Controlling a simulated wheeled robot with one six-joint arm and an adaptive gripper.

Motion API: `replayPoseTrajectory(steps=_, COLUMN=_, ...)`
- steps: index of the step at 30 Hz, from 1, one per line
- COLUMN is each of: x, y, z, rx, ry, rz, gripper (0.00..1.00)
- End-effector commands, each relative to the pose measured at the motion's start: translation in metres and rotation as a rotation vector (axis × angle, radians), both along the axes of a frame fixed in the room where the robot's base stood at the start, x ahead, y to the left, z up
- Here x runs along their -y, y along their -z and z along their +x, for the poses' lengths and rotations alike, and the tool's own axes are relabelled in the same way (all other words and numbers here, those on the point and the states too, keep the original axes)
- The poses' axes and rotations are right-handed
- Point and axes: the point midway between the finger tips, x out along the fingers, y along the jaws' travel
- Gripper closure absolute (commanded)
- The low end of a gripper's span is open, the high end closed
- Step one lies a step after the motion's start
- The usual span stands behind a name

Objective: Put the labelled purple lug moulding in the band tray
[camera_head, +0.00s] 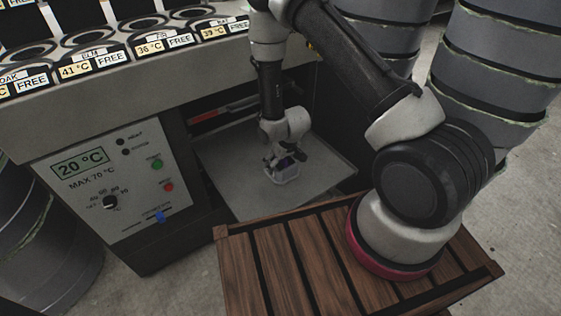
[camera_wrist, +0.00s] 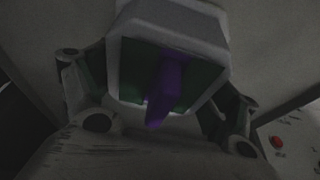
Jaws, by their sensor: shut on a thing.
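My gripper (camera_head: 281,160) is low over a flat grey plate (camera_head: 235,185) at the cabinet's open front. It is shut on a pale, white-rimmed mould (camera_head: 287,174), on or just above the plate; I cannot tell which. In the wrist view the mould (camera_wrist: 175,22) sits between my gripper's fingers (camera_wrist: 160,110), with dark green faces and a purple lug (camera_wrist: 167,92) in its middle. The purple also shows small and dark in the head view. I can read no label on it. I cannot tell which thing is the band tray.
A control panel (camera_head: 108,180) reads 20 °C, MAX 70 °C. On the bench above, several round wells stand behind tags with temperatures and FREE (camera_head: 75,70). A slatted wooden platform (camera_head: 280,265) is in front. Grey drums (camera_head: 500,80) stand at right; another (camera_head: 50,235) is at left.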

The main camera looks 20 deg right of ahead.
Motion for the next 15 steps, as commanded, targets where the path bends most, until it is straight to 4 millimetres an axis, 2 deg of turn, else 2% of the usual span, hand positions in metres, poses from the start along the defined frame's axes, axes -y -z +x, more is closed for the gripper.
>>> replayPoseTrajectory(steps=1, x=0.0, y=0.0017, z=0.0, rx=0.0, ry=0.0, rz=0.0, gripper=0.43)
replayPoseTrajectory(steps=2, x=0.0, y=0.0021, z=-0.0001, rx=0.0, ry=0.0, rz=0.0, gripper=0.11)
replayPoseTrajectory(steps=4, x=0.0, y=0.0017, z=0.0, rx=0.0, ry=0.0, rz=0.0, gripper=0.0)
replayPoseTrajectory(steps=15, x=0.0, y=0.0007, z=0.0001, rx=0.0, ry=0.0, rz=0.0, gripper=0.0)
